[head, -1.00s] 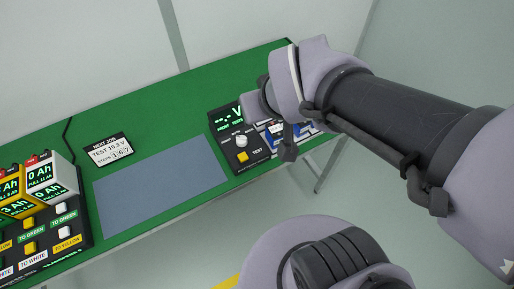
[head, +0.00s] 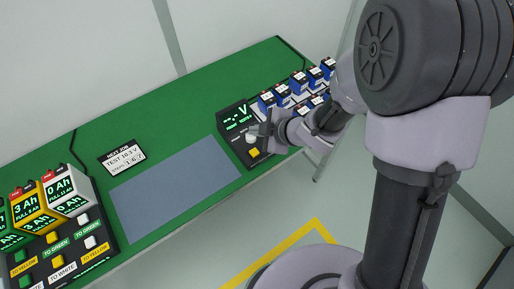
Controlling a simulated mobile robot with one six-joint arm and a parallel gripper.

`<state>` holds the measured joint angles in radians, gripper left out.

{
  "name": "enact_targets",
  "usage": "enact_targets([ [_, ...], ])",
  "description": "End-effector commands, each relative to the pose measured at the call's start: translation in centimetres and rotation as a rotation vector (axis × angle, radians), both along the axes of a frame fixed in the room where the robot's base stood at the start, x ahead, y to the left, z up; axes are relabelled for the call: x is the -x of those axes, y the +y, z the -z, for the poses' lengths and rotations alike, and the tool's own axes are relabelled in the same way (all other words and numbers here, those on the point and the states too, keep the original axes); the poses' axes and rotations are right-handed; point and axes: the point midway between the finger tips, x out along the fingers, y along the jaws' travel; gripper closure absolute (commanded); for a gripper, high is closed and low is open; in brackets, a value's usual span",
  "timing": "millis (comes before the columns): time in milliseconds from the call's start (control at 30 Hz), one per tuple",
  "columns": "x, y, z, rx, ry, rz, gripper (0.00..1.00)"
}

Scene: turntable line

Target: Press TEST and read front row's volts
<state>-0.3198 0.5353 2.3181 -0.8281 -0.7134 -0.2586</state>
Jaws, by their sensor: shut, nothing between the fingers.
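The black tester (head: 232,115) stands at the right part of the green table, its green display showing dashes and a V, no number. The small line under the display is too blurred to read surely. A white knob (head: 251,138) and a yellow TEST button (head: 254,152) are on its face. My gripper (head: 257,131) is shut and empty, over the tester's right side close to the knob; I cannot tell if it touches. Blue batteries (head: 282,90) stand in rows behind and right of the tester; my arm hides part of the front row.
A card (head: 121,157) reads NEXT JOB, TEST 10.3 V, steps 1-6-7. A grey mat (head: 175,188) lies bare in the middle of the table. At left, Ah-marked packs (head: 70,190) stand behind a black panel (head: 75,262) of coloured buttons.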

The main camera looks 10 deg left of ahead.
Motion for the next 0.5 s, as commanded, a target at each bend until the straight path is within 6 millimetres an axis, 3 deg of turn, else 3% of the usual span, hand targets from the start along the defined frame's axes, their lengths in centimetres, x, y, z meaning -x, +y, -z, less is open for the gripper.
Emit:
enact_targets([
  [267,0.0,0.0,2.0,0.000,0.000,0.002,1.00],
  [500,0.0,0.0,5.6,0.000,0.000,0.002,1.00],
])
